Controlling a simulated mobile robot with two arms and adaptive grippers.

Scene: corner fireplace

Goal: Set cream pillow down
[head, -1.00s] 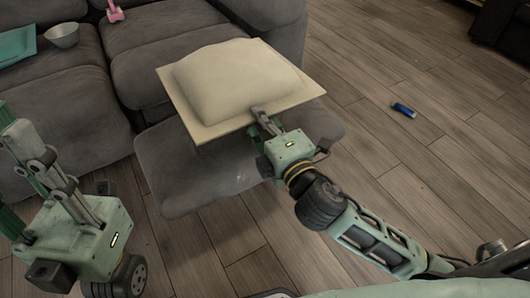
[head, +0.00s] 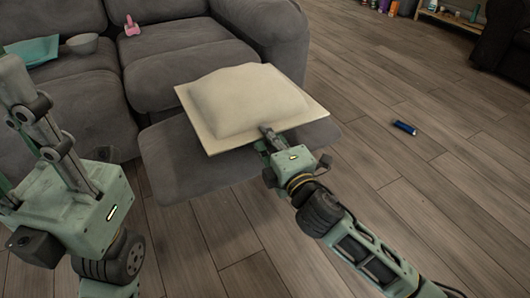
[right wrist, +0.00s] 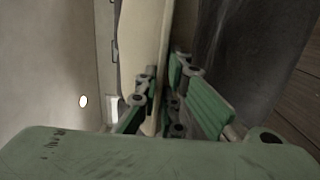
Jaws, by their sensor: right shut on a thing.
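The cream pillow (head: 248,100) is a puffy square with a flat border. It is over the grey sofa's footrest (head: 185,168) and covers part of it. I cannot tell whether it touches the footrest. My right gripper (head: 268,136) is shut on the pillow's near edge. In the right wrist view the pillow (right wrist: 143,40) stands edge-on between the green fingers (right wrist: 165,100). My left gripper (head: 28,110) is at the left, away from the pillow; its fingertips are not clear.
The grey sofa (head: 170,60) fills the back left. A teal item (head: 32,50), a grey bowl (head: 82,43) and a pink object (head: 131,26) are on its seats. A blue can (head: 404,128) lies on the wooden floor at right. A low shelf with bottles (head: 448,18) stands far back.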

